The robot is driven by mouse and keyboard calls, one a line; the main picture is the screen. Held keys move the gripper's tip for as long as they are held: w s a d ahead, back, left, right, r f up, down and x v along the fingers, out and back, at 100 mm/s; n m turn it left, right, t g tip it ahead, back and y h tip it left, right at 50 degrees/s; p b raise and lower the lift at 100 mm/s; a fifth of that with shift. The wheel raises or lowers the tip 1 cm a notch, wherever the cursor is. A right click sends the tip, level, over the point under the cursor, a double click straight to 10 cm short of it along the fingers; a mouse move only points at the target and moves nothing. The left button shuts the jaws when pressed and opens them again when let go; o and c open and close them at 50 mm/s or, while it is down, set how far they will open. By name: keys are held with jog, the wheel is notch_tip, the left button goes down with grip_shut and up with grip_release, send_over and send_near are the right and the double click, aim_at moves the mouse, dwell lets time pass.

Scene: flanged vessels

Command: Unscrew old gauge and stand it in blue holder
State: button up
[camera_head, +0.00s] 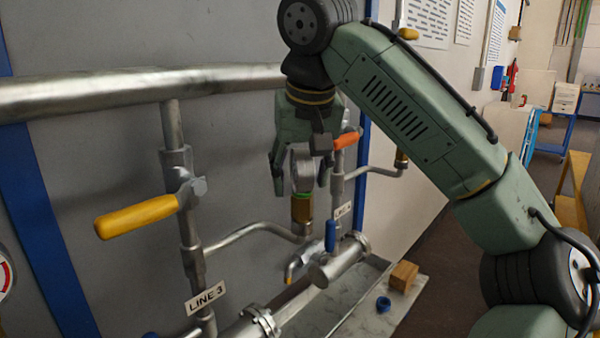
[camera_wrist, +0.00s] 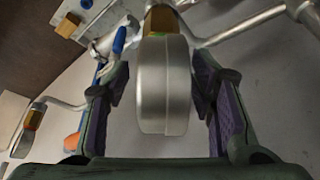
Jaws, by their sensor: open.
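The old gauge (camera_head: 303,171), a round silver-cased dial, stands on a brass fitting (camera_head: 302,208) at the end of a bent branch pipe. In the wrist view the gauge (camera_wrist: 165,88) is seen edge-on, with the brass fitting (camera_wrist: 163,20) beyond it. My gripper (camera_head: 300,184) points down around the gauge. Its fingers are open, one on each side of the case, with a gap visible at both sides in the wrist view. The dial face is hidden. A small blue ring-shaped holder (camera_head: 383,304) sits on the grey shelf, and nothing stands in it.
A wooden block (camera_head: 403,276) lies behind the holder on the shelf (camera_head: 350,318). An orange-handled valve (camera_head: 347,139) is close to my gripper on the right. A blue-handled valve (camera_head: 330,236) stands below. A yellow-handled valve (camera_head: 137,216) projects at left, and a thick pipe (camera_head: 130,90) runs behind.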

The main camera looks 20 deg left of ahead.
jog(key=shift+a+f, duration=0.1)
jog(key=shift+f, duration=0.1)
jog(key=shift+c, duration=0.5)
grip_shut()
